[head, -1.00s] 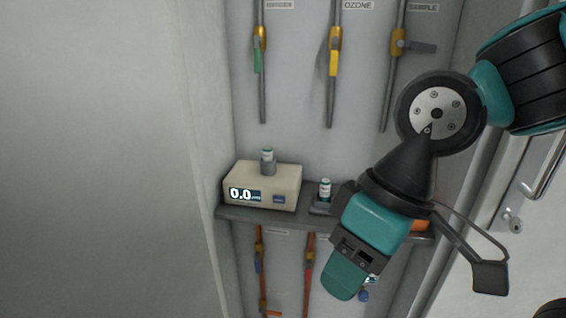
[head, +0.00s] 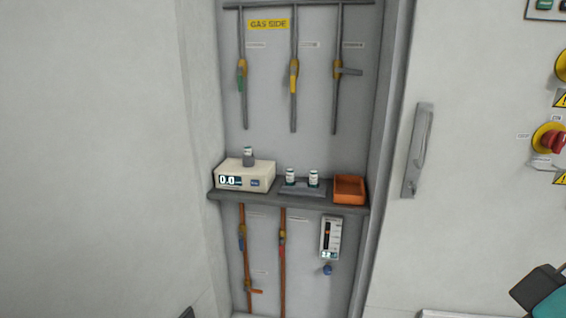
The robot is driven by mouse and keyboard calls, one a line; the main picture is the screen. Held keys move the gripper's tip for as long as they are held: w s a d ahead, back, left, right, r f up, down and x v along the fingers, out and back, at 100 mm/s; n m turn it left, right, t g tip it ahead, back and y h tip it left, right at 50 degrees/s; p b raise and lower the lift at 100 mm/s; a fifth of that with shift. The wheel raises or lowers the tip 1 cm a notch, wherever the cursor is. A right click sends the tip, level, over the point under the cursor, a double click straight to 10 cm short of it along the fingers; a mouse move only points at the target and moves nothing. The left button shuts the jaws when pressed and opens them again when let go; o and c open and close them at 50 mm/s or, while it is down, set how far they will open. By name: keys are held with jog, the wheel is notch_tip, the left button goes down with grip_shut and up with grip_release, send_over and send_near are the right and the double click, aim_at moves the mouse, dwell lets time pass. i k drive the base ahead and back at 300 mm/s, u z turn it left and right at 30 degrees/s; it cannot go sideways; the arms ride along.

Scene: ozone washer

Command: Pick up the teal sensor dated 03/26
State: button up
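Two small sensors with white labels and dark or teal ends stand upright in a grey holder (head: 303,189) on the shelf: a left one (head: 291,176) and a right one (head: 313,178). A third similar sensor (head: 248,153) sits upright in the socket on top of a cream meter (head: 247,175) whose display reads 0.0. The dates on all the labels are too small to read, so I cannot tell which is 03/26. Only a black and teal piece of my arm shows at the lower right edge, far from the sensors. My gripper's fingertips are out of view.
An orange open tray (head: 349,190) stands at the right end of the grey shelf (head: 290,199). Pipes with valves run above and below. A flow gauge (head: 330,238) hangs under the shelf. A white door with a handle (head: 418,150) is at right; a pale wall is at left.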

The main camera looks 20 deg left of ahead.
aim_at(248, 150)
jog(key=u, duration=0.55)
jog(key=i, duration=0.4)
jog(key=u, duration=0.95)
jog(key=i, duration=0.65)
jog(key=u, duration=0.2)
